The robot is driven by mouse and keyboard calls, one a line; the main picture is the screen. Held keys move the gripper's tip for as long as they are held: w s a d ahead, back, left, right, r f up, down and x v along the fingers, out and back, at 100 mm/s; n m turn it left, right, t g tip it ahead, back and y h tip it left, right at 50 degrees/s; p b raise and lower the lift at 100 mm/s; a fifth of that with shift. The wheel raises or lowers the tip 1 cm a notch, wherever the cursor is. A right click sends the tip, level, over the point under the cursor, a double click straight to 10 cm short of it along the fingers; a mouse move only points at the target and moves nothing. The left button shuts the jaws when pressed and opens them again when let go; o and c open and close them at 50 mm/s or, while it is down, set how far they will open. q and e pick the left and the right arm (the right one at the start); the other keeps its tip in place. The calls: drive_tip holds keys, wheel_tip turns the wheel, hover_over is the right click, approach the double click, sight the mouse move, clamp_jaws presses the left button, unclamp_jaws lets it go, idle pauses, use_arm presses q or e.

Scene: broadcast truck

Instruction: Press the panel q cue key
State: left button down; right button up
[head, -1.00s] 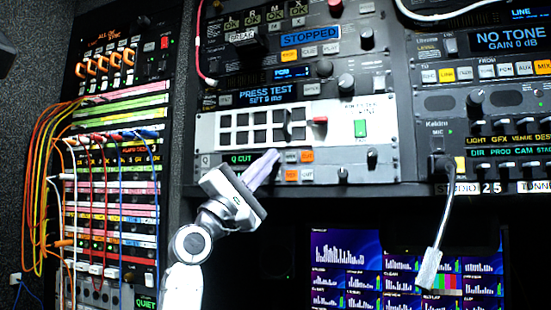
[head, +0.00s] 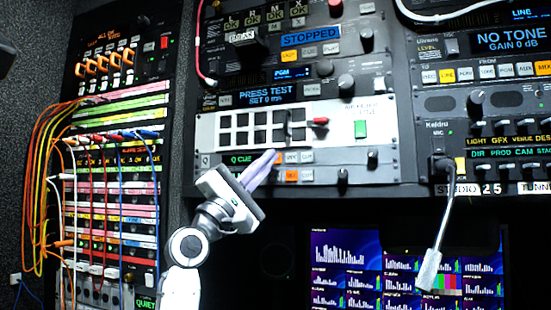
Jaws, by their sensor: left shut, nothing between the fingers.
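My left gripper (head: 271,156) comes up from lower left, shut and empty. Its fingertips overlap the left edge of the upper lit key; whether they touch it I cannot tell. My right gripper is not in view.
The white panel (head: 381,132) above has dark square keys, a red-tipped lever (head: 320,121) and a green key (head: 360,129). A patch bay (head: 110,180) with coloured cables stands at left.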

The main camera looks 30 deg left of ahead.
use_arm(q)
drive_tip(key=shift+s+h, duration=0.1)
drive_tip(key=shift+h, duration=0.2)
drive_tip(key=s, duration=0.2)
drive_tip(key=s+d, duration=0.1)
drive_tip(key=s, duration=0.1)
drive_tip(key=shift+s+d+p, duration=0.15)
drive_tip(key=shift+s+p, duration=0.2)
drive_tip(key=shift+s, duration=0.05)
idle(0.7)
